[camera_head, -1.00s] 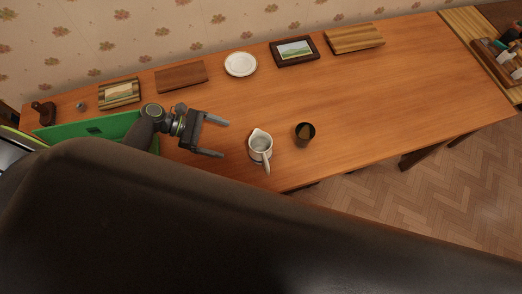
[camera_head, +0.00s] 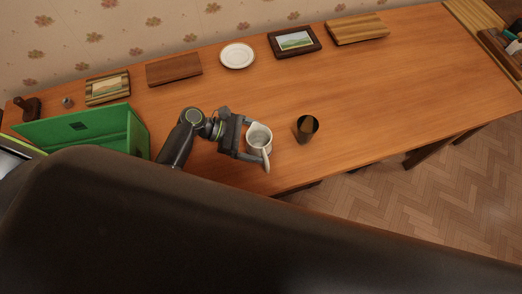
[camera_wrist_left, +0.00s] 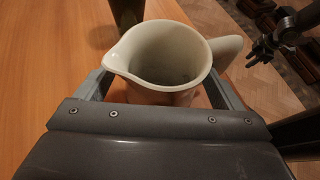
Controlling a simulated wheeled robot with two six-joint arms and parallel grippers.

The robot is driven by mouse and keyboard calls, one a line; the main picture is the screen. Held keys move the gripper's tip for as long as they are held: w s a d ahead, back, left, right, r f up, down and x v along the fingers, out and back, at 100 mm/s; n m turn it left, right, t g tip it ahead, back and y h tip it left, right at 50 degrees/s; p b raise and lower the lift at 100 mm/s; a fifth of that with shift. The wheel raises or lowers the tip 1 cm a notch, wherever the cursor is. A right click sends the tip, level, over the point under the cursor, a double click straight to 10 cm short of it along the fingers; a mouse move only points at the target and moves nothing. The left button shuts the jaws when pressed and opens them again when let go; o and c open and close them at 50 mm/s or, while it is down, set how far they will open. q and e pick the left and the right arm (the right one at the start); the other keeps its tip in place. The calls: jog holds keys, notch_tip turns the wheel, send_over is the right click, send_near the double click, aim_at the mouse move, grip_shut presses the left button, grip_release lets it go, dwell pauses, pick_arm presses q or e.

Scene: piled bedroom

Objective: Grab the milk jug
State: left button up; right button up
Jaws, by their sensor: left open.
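The milk jug (camera_head: 259,135) is a whitish pitcher standing upright near the table's front edge, its handle toward the front. In the left wrist view the jug (camera_wrist_left: 166,60) shows its spout at left and handle at right. My left gripper (camera_head: 254,141) is open, with one finger on each side of the jug's body. The jug sits between the fingers; whether they touch it I cannot tell. A dark gripper, apparently my right one (camera_wrist_left: 273,43), shows at the upper right of the left wrist view; its jaw state is unclear.
A dark cup (camera_head: 307,128) stands just right of the jug. A green bin (camera_head: 140,138) is left of my arm. A plate (camera_head: 237,56), framed pictures (camera_head: 295,41) and boards (camera_head: 174,69) line the wall side. The table's right half is mostly clear.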

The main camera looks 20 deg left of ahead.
pick_arm(q)
jog(key=shift+d, duration=0.2)
jog(key=c, duration=1.4)
jog(key=shift+c, duration=0.9)
jog(key=shift+r, duration=0.1)
